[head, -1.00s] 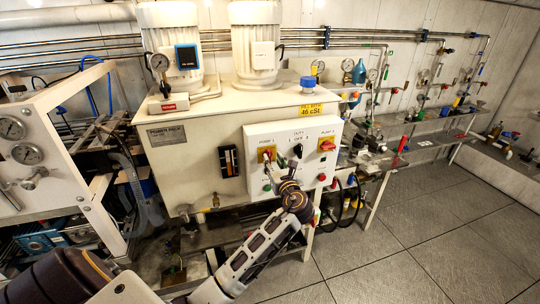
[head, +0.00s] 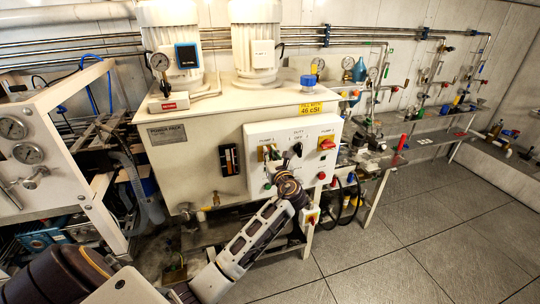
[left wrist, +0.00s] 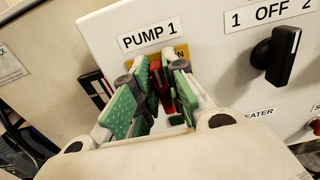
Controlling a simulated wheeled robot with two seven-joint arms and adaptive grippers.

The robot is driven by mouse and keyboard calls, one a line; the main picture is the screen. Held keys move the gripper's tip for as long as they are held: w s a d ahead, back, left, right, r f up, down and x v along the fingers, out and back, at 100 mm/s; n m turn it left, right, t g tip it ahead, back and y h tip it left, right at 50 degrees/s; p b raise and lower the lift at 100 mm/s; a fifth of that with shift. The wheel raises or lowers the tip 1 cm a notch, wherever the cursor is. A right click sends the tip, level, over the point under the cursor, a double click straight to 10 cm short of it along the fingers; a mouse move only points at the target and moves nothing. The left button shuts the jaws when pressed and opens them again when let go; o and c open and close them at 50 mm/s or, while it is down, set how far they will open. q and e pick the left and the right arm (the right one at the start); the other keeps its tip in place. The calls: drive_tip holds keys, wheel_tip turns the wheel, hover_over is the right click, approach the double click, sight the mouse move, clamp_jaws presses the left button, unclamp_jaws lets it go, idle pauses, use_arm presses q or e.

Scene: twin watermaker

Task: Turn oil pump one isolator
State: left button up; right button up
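The pump one isolator is a red handle (left wrist: 161,92) on a yellow plate (head: 264,152), under the PUMP 1 label (left wrist: 147,37) on the white control panel (head: 262,130). My left gripper (left wrist: 163,82) reaches the handle from below right in the head view. In the left wrist view its green-padded fingers stand on either side of the handle, close to it. They hide part of the handle and plate, and whether both pads touch it cannot be told. My right gripper is not in view.
A black selector knob (left wrist: 283,50) sits just right of the isolator, with the red pump two isolator (head: 327,143) beyond it. Lamps and buttons lie below. A gauge frame (head: 40,160) stands at left. The floor (head: 420,230) at right is clear.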

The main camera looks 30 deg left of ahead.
use_arm(q)
clamp_jaws()
